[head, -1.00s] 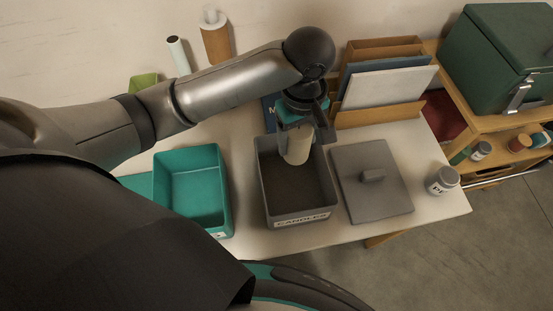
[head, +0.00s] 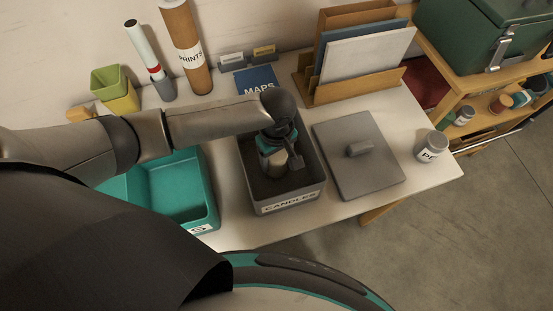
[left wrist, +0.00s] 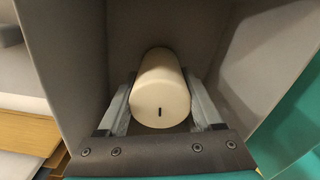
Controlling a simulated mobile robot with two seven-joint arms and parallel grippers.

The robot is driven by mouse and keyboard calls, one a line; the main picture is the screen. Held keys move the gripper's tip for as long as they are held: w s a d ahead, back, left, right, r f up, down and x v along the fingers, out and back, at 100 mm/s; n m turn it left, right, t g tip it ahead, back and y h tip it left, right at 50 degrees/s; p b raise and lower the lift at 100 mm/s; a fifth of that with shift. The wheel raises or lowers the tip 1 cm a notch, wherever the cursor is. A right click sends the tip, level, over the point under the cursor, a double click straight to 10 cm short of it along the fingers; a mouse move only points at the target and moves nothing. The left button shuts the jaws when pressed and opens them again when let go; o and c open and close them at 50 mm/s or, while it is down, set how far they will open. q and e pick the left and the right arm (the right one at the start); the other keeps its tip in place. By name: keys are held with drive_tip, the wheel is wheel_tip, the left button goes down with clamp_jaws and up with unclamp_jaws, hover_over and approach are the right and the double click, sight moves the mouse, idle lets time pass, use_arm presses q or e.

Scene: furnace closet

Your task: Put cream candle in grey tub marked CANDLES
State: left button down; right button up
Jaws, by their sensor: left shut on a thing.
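The cream candle (left wrist: 160,92) is between the two fingers of my left gripper (left wrist: 160,108), its wick end facing the wrist camera. In the head view my left gripper (head: 280,158) is down inside the grey tub marked CANDLES (head: 291,203), shut on the candle (head: 273,163), which is mostly hidden by the gripper. The tub walls (left wrist: 75,60) surround the candle in the left wrist view. I cannot tell whether the candle touches the tub floor. My right gripper is not in view.
A teal tub (head: 182,190) stands left of the grey tub. A grey lid with a handle (head: 360,160) lies to the right, with a labelled jar (head: 433,147) beyond. A file rack (head: 352,85) and a PRINTS tube (head: 187,50) stand behind.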

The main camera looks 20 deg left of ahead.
use_arm(q)
drive_tip(key=shift+f, duration=0.3)
drive_tip(key=shift+f, duration=0.1)
drive_tip(key=shift+c, duration=0.2)
unclamp_jaws()
wheel_tip(320, 180, up, 12)
drive_tip(key=p, duration=0.3)
idle(0.3)
